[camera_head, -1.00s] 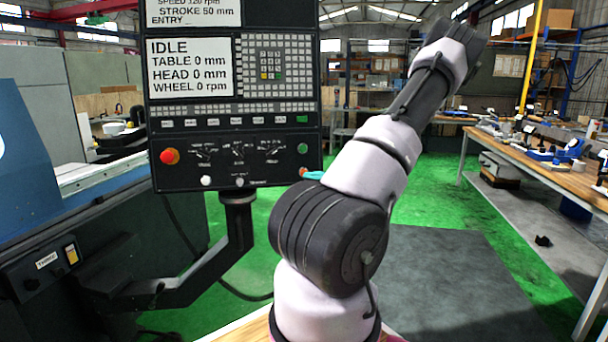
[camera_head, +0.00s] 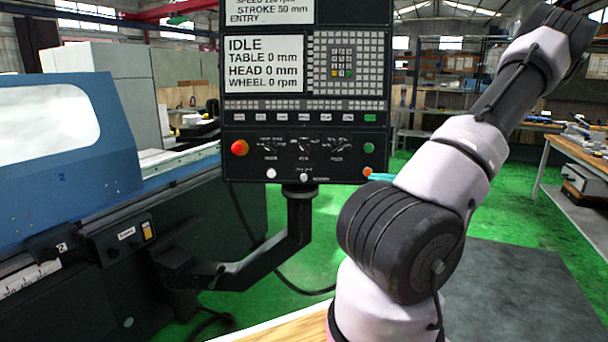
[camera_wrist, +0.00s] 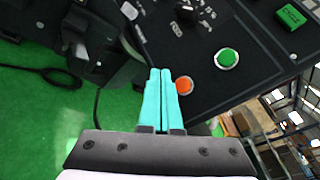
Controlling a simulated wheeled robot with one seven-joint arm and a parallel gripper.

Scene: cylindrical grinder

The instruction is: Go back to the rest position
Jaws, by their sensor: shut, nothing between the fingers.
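My gripper (camera_wrist: 160,84) shows in the wrist view with its two teal fingers together and nothing between them. The fingertips are in front of the control panel, close to an orange button (camera_wrist: 184,86) and a green button (camera_wrist: 227,58); I cannot tell whether they touch the panel. In the head view only a bit of teal finger (camera_head: 381,177) shows beside the panel's lower right edge. The rest of the gripper is hidden behind my arm. The control panel (camera_head: 300,105) has a screen reading IDLE, with table and head at 0 mm and wheel at 0 rpm.
The blue and grey grinder body (camera_head: 60,170) fills the left. The panel stands on a dark bracket arm (camera_head: 298,225). A wooden workbench (camera_head: 575,150) is at the far right. Green floor (camera_head: 520,215) and a dark mat (camera_head: 510,285) lie between, clear of objects.

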